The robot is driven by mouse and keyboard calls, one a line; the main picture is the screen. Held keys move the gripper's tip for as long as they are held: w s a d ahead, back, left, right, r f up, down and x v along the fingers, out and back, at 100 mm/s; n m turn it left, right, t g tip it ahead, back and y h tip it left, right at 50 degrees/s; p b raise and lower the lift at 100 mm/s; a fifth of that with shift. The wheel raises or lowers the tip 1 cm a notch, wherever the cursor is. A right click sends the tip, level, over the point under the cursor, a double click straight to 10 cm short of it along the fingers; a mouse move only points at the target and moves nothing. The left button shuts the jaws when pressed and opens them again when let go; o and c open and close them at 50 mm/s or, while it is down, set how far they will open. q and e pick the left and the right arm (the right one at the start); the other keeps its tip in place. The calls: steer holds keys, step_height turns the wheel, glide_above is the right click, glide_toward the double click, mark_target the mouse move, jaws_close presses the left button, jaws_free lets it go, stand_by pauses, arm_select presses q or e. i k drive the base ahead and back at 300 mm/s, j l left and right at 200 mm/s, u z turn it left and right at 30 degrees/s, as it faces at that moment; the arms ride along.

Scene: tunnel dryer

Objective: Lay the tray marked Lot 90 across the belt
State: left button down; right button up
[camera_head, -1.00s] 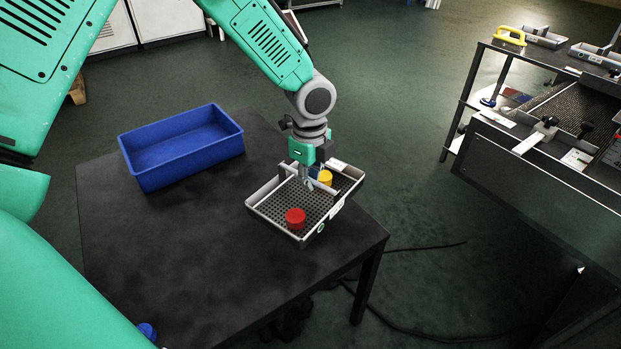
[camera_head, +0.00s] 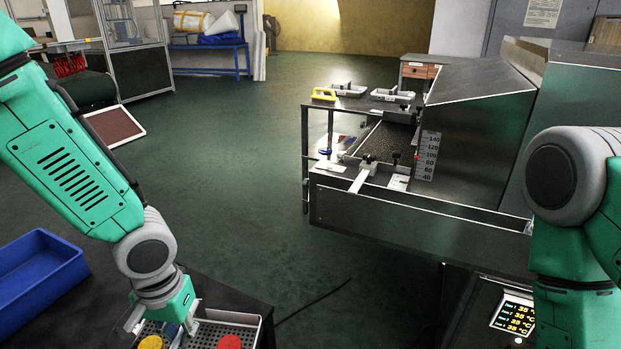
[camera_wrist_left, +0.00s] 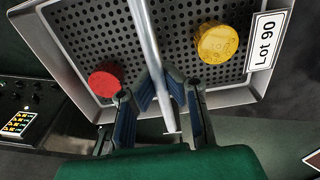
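The Lot 90 tray (camera_head: 236,318) is a grey metal tray with a perforated floor and a bar across its middle. It is at the bottom of the head view, cut off below, in front of the black table's corner. A yellow round piece (camera_head: 151,342) and a red one (camera_head: 229,342) lie in it, on opposite sides of the bar. In the left wrist view its white label (camera_wrist_left: 266,42) reads Lot 90. My left gripper (camera_head: 189,325) is shut on the bar; its blue-padded fingers (camera_wrist_left: 161,92) flank it. The belt (camera_head: 383,139) lies on the dryer's infeed. My right gripper is out of view.
A metal hood (camera_head: 478,125) with a height scale (camera_head: 428,155) covers the belt's right. A blue bin (camera_head: 38,280) is at left. Open floor separates table and dryer.

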mark_target(390, 147)
steer(key=i+j+z, duration=0.1)
steer(key=i+z, duration=0.15)
steer(key=i, duration=0.3)
steer(key=z, duration=1.45)
